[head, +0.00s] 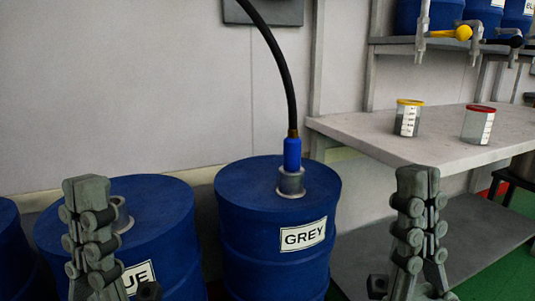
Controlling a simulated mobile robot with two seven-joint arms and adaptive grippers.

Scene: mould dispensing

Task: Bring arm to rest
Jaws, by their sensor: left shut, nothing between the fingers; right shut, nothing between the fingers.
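My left gripper (86,190) points up at the lower left, shut and empty, in front of a blue drum (165,215) whose label is partly hidden and reads "UE". My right gripper (418,180) points up at the lower right, shut and empty, in front of the table's lower shelf. Both grippers are apart from each other, and neither is seen holding anything.
A blue drum labelled GREY (265,260) stands between the grippers, with a black hose (288,75) and blue nozzle (292,154) on its top. A table (365,135) at right bears a yellow-rimmed cup (408,118) and a red-rimmed cup (478,126). Taps (440,33) hang above.

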